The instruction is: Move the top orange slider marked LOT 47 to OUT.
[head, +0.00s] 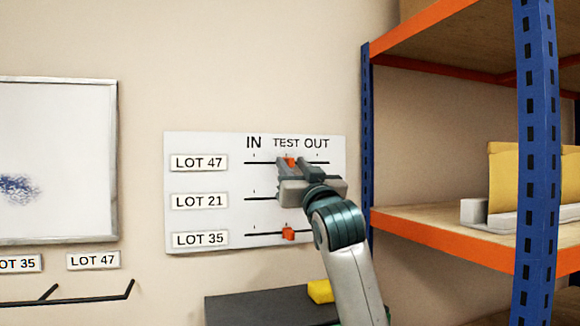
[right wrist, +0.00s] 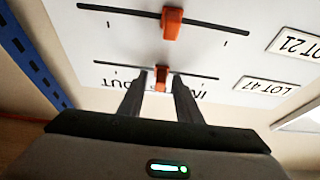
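The top orange slider (head: 290,161) sits on the LOT 47 track (head: 266,163) under the word TEST, between the IN and OUT ticks. My right gripper (head: 292,166) is at this slider, with one finger on each side of it. In the right wrist view the slider (right wrist: 161,78) stands between the two fingertips (right wrist: 159,76), with a gap on both sides, so the gripper is open around it. The LOT 47 label (head: 199,162) is at the left end of the row. The left gripper is not in view.
The LOT 21 slider (right wrist: 171,22) is hidden by my gripper in the head view. The LOT 35 slider (head: 288,234) is near mid-track. A shelf with blue posts (head: 537,150) and orange beams (head: 440,240) stands right of the board (head: 215,220). A yellow object (head: 320,291) lies below.

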